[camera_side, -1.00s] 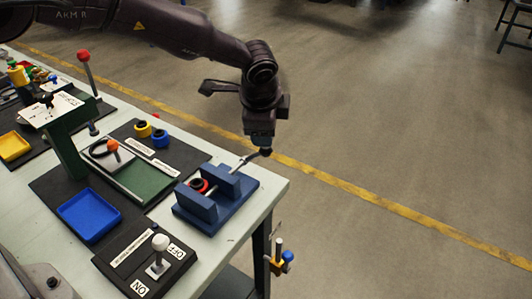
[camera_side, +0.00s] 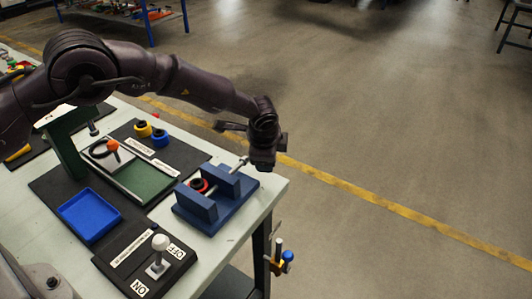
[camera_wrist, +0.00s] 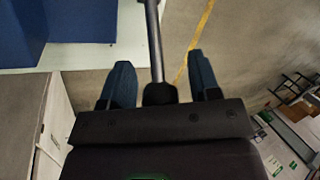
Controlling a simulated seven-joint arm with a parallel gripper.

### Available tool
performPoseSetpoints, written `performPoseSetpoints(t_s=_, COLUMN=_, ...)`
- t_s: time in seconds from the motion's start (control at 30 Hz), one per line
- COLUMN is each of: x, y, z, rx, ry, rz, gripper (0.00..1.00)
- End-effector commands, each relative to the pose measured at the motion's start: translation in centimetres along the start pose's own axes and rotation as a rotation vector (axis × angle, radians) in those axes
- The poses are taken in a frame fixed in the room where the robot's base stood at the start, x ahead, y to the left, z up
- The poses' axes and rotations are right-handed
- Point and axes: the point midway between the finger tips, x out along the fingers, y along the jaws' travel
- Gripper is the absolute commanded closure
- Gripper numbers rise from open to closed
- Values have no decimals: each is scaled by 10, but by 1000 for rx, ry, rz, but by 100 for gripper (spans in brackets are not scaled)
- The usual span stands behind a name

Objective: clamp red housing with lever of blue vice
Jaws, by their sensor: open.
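The blue vice (camera_side: 215,197) stands near the table's right corner, with two upright jaws. The red housing (camera_side: 199,186) sits between the jaws, partly hidden by the front one. The vice's grey lever (camera_side: 240,163) sticks out from the back jaw. In the wrist view the lever rod (camera_wrist: 155,40) runs down between my fingers to a dark knob (camera_wrist: 160,94). My gripper (camera_side: 262,167) is at the lever's outer end. The wrist view shows my gripper (camera_wrist: 160,85) open, one finger on each side of the rod, with gaps on both sides.
A blue tray (camera_side: 89,215), a green plate (camera_side: 147,181), and yellow and blue rings (camera_side: 143,129) lie left of the vice. A switch box (camera_side: 150,262) with a white knob stands in front. Beyond the table's right edge is open floor.

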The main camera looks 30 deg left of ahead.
Motion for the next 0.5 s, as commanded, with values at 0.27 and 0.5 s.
performPoseSetpoints(t_s=0.27, x=0, y=0, z=0, rx=0, ry=0, rz=0, gripper=73)
performPoseSetpoints(t_s=0.5, x=-1, y=-1, z=1, rx=-3, ry=3, rz=3, gripper=100)
